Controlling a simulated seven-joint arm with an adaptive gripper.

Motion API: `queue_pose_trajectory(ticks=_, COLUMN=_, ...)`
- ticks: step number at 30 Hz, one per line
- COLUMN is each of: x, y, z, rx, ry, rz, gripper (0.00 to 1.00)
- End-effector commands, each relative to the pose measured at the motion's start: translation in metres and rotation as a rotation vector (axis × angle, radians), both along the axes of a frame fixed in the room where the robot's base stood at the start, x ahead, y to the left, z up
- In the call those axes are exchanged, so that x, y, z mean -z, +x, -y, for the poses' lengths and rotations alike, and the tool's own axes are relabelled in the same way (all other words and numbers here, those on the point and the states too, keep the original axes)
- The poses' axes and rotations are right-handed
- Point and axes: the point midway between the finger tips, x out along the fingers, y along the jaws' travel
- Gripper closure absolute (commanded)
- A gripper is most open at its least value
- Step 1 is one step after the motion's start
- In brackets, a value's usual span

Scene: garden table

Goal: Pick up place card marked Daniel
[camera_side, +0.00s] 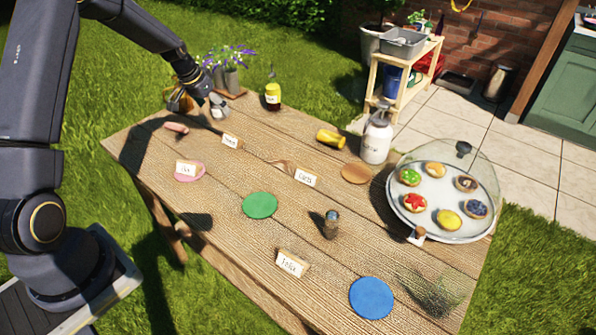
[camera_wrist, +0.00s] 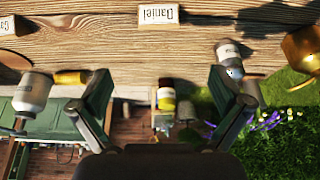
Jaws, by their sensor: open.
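The place card marked Daniel (camera_wrist: 158,14) shows at the top edge of the wrist view, its lettering upside down. In the side view the likely same small cream card (camera_side: 232,141) stands on the table's far left part, its name too small to read surely. My gripper (camera_wrist: 160,76) is open and empty, with its two fingers spread wide in the wrist view. In the side view my gripper (camera_side: 196,84) is above the table's far left edge, behind and above the card and apart from it.
A small whitish container (camera_side: 218,106) and a copper-coloured vessel (camera_side: 180,101) are close by my gripper. A yellow jar (camera_side: 272,96) stands right of it. Other cards lie nearer: Clara (camera_side: 306,177), Felix (camera_side: 291,263) and one on a pink disc (camera_side: 186,168). A domed pastry tray (camera_side: 455,236) stands at the right.

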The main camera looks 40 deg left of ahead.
Motion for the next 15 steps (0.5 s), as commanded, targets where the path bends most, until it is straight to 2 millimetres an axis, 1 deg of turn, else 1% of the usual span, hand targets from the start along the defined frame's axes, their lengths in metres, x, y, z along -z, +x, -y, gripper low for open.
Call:
queue_pose_trajectory(ticks=1, x=0.013, y=0.004, z=0.001, rx=0.002, ry=-0.002, rz=-0.004, gripper=0.0)
queue_pose_trajectory(ticks=3, x=0.029, y=0.011, z=0.001, rx=0.002, ry=-0.002, rz=-0.004, gripper=0.0)
queue_pose_trajectory(ticks=6, x=0.051, y=0.02, z=-0.001, rx=0.002, ry=-0.002, rz=-0.004, gripper=0.0)
queue_pose_trajectory(ticks=9, x=0.068, y=0.027, z=-0.001, rx=0.002, ry=0.0, rz=-0.002, gripper=0.0)
queue_pose_trajectory(ticks=12, x=0.079, y=0.032, z=-0.002, rx=0.002, ry=0.0, rz=-0.002, gripper=0.0)
queue_pose_trajectory(ticks=15, x=0.084, y=0.034, z=-0.002, rx=0.002, ry=0.001, rz=0.0, gripper=0.0)
